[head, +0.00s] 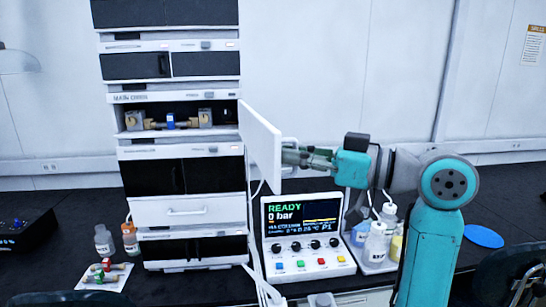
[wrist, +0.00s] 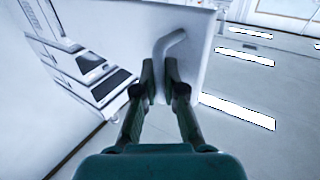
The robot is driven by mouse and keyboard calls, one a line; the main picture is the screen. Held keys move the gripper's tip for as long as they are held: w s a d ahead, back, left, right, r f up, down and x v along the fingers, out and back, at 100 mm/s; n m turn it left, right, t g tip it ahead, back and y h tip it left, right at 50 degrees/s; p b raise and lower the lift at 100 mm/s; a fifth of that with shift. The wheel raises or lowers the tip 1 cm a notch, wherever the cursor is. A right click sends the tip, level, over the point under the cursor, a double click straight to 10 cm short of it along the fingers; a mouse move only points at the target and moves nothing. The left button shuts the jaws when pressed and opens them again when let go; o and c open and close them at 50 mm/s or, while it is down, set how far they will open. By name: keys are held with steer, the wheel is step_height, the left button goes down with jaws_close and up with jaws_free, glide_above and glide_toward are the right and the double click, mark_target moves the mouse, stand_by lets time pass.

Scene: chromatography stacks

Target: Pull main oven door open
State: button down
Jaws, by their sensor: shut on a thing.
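The main oven door (head: 262,145) is a white panel swung out from the stack's right side in the head view. It stands well open, and the oven's inside (head: 170,118) shows, with a blue part and fittings. In the wrist view the door (wrist: 120,35) fills the upper middle, with a curved white handle (wrist: 172,45) on it. My gripper (head: 288,156) is at the door's handle side. In the wrist view my gripper (wrist: 160,80) has its fingers on both sides of the handle and is shut on it.
A control box with a lit screen (head: 300,215) stands below the door. Its neighbour is a tray of bottles (head: 375,240) on the right. White cables (head: 256,245) hang by the stack. Small bottles (head: 104,240) stand at the lower left. A blue disc (head: 484,236) lies on the right.

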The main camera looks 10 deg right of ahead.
steer(key=shift+w+d, duration=0.15)
steer(key=shift+d, duration=0.4)
steer(key=c, duration=1.5)
jaws_free()
steer(key=shift+c, duration=0.2)
steer(key=v, duration=1.2)
steer(key=shift+f, duration=0.1)
